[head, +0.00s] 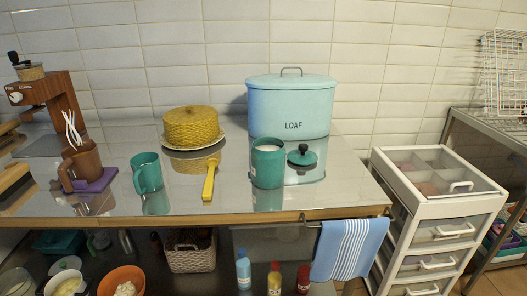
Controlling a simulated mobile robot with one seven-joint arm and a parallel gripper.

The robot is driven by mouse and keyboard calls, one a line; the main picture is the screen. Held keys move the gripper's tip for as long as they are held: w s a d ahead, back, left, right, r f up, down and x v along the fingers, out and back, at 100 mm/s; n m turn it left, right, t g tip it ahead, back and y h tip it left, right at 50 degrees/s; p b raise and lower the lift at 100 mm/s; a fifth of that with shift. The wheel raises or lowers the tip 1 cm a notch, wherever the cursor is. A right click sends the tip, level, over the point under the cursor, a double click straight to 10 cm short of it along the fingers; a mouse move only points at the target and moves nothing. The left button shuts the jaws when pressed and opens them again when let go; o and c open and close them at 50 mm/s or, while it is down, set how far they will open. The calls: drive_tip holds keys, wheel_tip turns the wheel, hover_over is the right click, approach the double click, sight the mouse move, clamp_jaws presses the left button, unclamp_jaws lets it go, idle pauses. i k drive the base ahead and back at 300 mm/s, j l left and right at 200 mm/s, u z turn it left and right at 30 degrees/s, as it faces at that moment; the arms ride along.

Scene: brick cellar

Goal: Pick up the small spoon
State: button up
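No small spoon can be made out with certainty. A yellow-handled utensil (208,181) lies on the shiny metal tabletop (235,200), its handle end towards the front edge. Its far end is too unclear to tell whether it is a spoon. Several thin white utensils (72,129) stand up out of a brown mug (82,165) on a purple mat (103,180) at the left; I cannot tell if any is a spoon. My gripper is not in view.
A teal mug (147,172), a yellow woven dome (191,126), an open teal canister (268,165), its lid (302,156) and a blue LOAF bin (292,107) stand on the table. A striped towel (348,248) hangs in front. A white drawer cart (430,208) stands right.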

sight(212, 164)
drive_tip(key=u, duration=1.25)
drive_tip(key=i+l+u, duration=0.1)
drive_tip(key=l+u, duration=0.4)
drive_tip(key=l, duration=1.7)
